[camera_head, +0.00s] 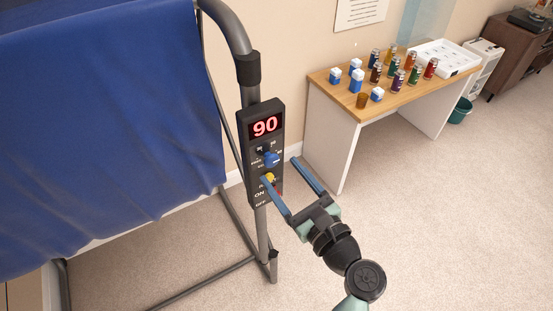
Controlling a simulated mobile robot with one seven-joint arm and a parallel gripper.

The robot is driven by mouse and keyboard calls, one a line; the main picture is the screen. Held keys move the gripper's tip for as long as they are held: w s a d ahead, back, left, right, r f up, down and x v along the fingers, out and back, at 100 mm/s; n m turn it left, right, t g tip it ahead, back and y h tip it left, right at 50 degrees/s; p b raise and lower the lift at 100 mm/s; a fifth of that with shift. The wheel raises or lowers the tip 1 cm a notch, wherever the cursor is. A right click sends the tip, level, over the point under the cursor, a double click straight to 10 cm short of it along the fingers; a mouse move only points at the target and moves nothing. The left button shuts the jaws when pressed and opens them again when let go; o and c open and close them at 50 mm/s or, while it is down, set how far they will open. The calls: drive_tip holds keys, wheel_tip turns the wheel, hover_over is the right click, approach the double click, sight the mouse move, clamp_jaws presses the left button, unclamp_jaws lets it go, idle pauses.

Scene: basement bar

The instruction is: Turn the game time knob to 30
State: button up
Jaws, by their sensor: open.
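A dark control box (252,184) is fixed to a grey metal post. Its display (265,126) reads a red 90. Below the display sits a blue knob (271,159) with small labels around it, too small to read. A yellow part (269,177) sits just under the blue knob, with ON and OFF lettering further down. My gripper (287,170) is open, with two blue fingers spread apart. The left finger is in front of the lower part of the box, by the yellow part. The right finger is to the right of the box. Nothing is between the fingers. Contact cannot be told.
A blue cloth (95,110) hangs from the metal frame (236,40) at left. A wooden-topped table (345,88) with several bottles and blue-white boxes stands at back right, with a white tray (444,57). Carpet (440,200) at right is clear.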

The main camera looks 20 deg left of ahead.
sight(273, 162)
drive_tip(key=shift+x, duration=1.65)
clamp_jaws()
